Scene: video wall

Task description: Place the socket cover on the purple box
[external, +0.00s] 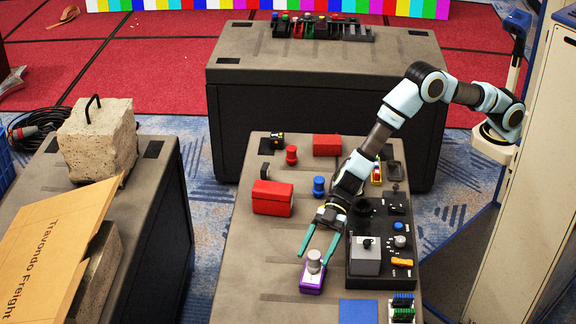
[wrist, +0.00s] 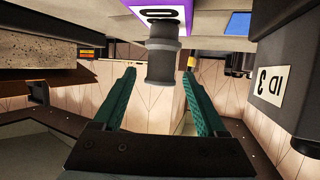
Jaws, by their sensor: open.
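The purple box (external: 312,283) sits on the near part of the middle bench, and its purple edge shows at the top of the wrist view (wrist: 161,5). A grey stepped cylinder, seemingly the socket cover (external: 314,262), stands upright on the box. In the wrist view the cylinder (wrist: 162,52) points toward my gripper (wrist: 160,72). My gripper (external: 314,258) is open, with its green fingers on either side of the cylinder's end and gaps showing. Nothing is clamped. Whether the cylinder is fully seated on the box cannot be told.
A black panel with a grey box (external: 366,258) stands close right of the purple box. A blue square (external: 358,311) lies at the near edge. Red boxes (external: 272,198) and a blue knob (external: 319,186) stand farther back. Bench surface left of the purple box is clear.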

